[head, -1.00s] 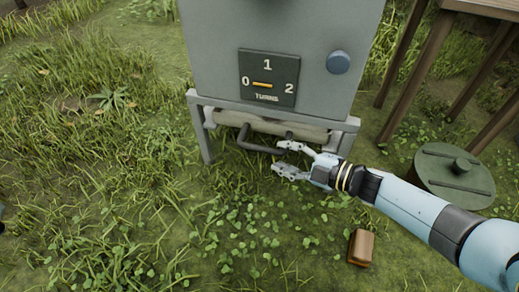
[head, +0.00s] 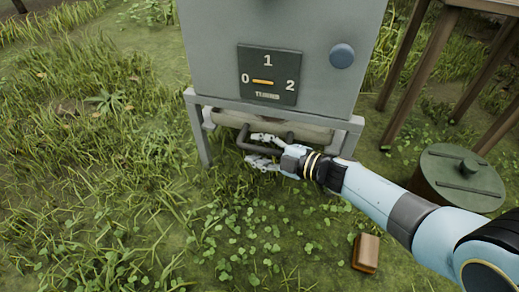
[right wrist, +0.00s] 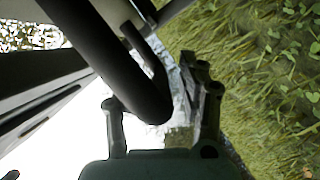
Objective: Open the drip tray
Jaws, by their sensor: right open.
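The drip tray (head: 300,132) is a pale, long piece low under the grey machine, between its frame legs. A dark bar handle (head: 243,136) sticks out from its front. My right gripper (head: 254,149) is open at the handle, one finger above the bar and one below. In the right wrist view, the thick dark handle (right wrist: 122,62) runs between the two spread fingers of my right gripper (right wrist: 160,108). I cannot tell whether either finger touches it. The fingers hide part of the handle in the head view. My left gripper is out of view.
The grey machine (head: 215,60) above has a dial plate (head: 270,90) marked 0, 1, 2 and a blue knob (head: 342,56). A green lidded drum (head: 450,195) and wooden legs (head: 415,65) stand at right. A brown block (head: 366,252) lies on the grass. Grass in front is open.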

